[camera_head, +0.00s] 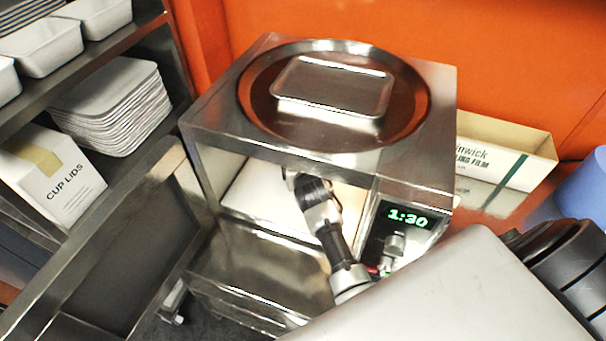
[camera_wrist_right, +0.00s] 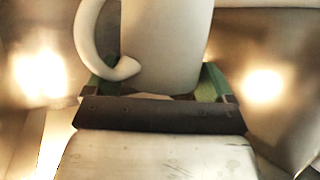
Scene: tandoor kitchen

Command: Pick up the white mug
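The white mug (camera_wrist_right: 165,45) shows close up in the right wrist view, with its handle on the left and its top cut off by the frame. My right gripper (camera_wrist_right: 160,85) has its green-lined fingers on either side of the mug's lower part. Whether both fingers press on it cannot be told. In the head view my right arm reaches into the open microwave (camera_head: 415,175), whose top hides the gripper and the mug. My left gripper is not in view.
The microwave's door (camera_head: 100,250) hangs open on the left. A round tray (camera_head: 258,95) with a small metal tray (camera_head: 335,85) lies on top. A lids box (camera_head: 55,175) and white containers (camera_head: 110,105) fill the left shelves. A film box (camera_head: 510,155) stands right.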

